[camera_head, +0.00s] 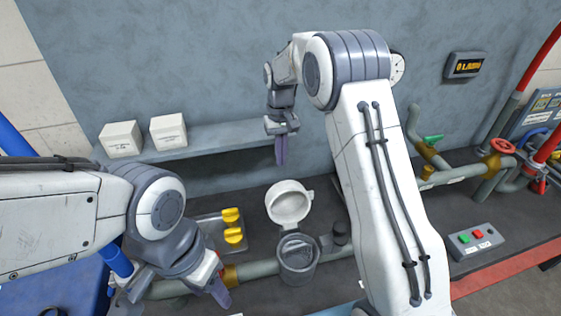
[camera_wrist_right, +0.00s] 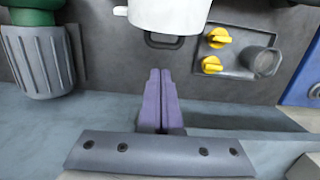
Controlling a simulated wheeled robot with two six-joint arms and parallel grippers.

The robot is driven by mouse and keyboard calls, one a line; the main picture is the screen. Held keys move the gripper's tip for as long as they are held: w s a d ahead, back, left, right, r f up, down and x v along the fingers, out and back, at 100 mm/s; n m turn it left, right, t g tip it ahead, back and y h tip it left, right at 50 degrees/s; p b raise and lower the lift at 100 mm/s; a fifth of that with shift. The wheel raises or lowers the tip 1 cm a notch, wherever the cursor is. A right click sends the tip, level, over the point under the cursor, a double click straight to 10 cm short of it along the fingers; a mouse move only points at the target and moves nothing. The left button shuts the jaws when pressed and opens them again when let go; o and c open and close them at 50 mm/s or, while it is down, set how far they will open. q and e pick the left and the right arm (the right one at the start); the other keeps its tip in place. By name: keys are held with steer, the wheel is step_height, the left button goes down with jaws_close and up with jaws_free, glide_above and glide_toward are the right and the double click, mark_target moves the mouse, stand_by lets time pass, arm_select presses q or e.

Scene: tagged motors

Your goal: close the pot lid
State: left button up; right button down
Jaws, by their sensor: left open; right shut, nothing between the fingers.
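The pot (camera_head: 297,258) is a grey round vessel on the dark bench, below the middle of the head view. Its white round lid (camera_head: 289,203) stands open, tilted up at the pot's far side with its hollow inside showing. In the right wrist view the white lid (camera_wrist_right: 168,14) is cut off by the top edge. My right gripper (camera_head: 281,152) hangs above and behind the lid, pointing down, apart from it. Its purple fingers (camera_wrist_right: 160,100) are together and empty. My left gripper (camera_head: 182,288) is open and low, left of the pot, by a pipe.
A panel with yellow knobs (camera_head: 232,226) lies left of the lid. A shelf (camera_head: 215,139) with two white boxes (camera_head: 146,135) runs along the wall. A button box (camera_head: 475,242) and pipes with valves (camera_head: 502,147) are at right. My right arm covers the bench right of the pot.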

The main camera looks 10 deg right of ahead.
mark_target(289, 200)
arm_select(q)
step_height(289, 200, up, 2)
steer(key=shift+r+p, duration=0.25)
steer(key=shift+p, duration=0.85)
arm_select(e)
step_height(289, 200, down, 8)
steer(key=shift+s, duration=0.45)
steer(key=shift+a, duration=0.15)
